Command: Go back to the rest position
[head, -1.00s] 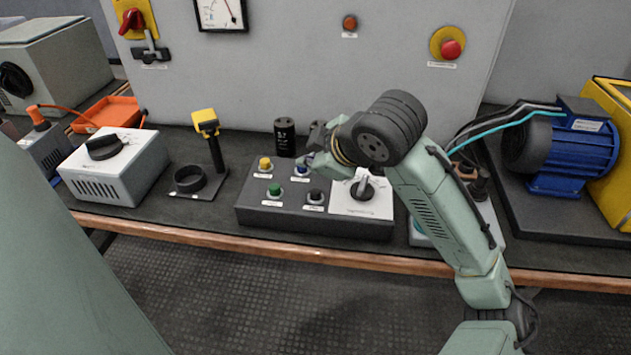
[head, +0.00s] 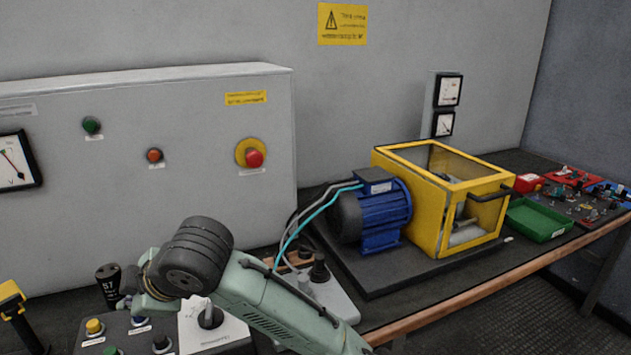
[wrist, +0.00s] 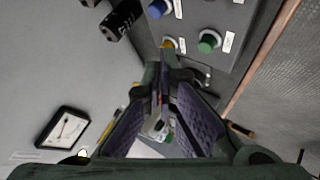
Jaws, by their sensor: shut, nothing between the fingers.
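My gripper (wrist: 165,75) shows in the wrist view with its two fingers meeting at the tips, shut and empty. It hangs above the bench near the grey button box (head: 135,330). In the head view my arm covers the gripper's fingers, behind the dark wrist joint. In the wrist view a green button (wrist: 208,41) and a blue button (wrist: 158,8) lie beyond the fingertips. A black capacitor (head: 109,283) stands behind the box, close to my wrist.
A grey cabinet (head: 200,110) with a red emergency button (head: 254,158) rises behind. A blue motor (head: 382,215) and a yellow guarded case (head: 430,205) stand to the right. A green tray (head: 538,219) lies farther right. A yellow-topped post (head: 12,300) stands at left.

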